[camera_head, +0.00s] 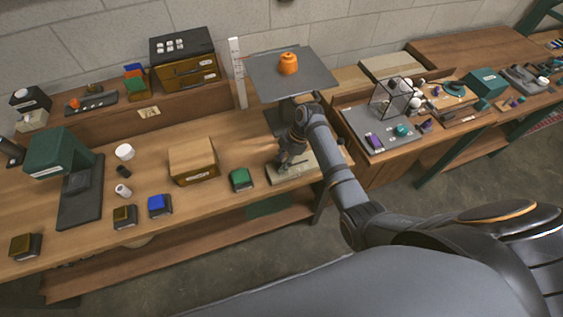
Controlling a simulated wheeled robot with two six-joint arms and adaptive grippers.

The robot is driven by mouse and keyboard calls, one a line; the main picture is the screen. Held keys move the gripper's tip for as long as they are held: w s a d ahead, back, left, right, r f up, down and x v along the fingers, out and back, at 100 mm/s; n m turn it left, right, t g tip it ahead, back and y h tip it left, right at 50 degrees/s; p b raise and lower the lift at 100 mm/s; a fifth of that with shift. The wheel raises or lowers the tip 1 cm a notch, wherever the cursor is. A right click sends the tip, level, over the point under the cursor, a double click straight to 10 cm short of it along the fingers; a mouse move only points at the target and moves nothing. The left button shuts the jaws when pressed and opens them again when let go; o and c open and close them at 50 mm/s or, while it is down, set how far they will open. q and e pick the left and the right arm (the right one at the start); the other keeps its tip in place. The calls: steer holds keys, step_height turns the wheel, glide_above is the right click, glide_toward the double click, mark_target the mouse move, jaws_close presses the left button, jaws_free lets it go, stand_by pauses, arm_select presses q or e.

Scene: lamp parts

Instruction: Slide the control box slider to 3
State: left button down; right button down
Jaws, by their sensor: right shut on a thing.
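The control box (293,170) is a flat, pale box near the front edge of the wooden bench, right of the green block. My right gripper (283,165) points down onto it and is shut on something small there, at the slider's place. The slider itself is hidden by the fingers, and I cannot read its position or any scale marks. My right arm comes in from the lower right and covers part of the box's far side. My left gripper is not in view.
A cardboard box (193,163), a green block (241,180) and a blue block (159,206) stand left of the control box. Behind it, a raised grey platform (262,77) carries an orange object (289,63). A grey tray (362,131) with a wire-frame cube lies to the right.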

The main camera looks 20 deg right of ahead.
mark_target(302, 162)
steer(key=d, duration=0.9)
steer(key=shift+w+d, duration=0.15)
steer(key=shift+d, duration=0.05)
steer(key=c, duration=1.1)
jaws_free()
steer(key=shift+d, duration=0.1)
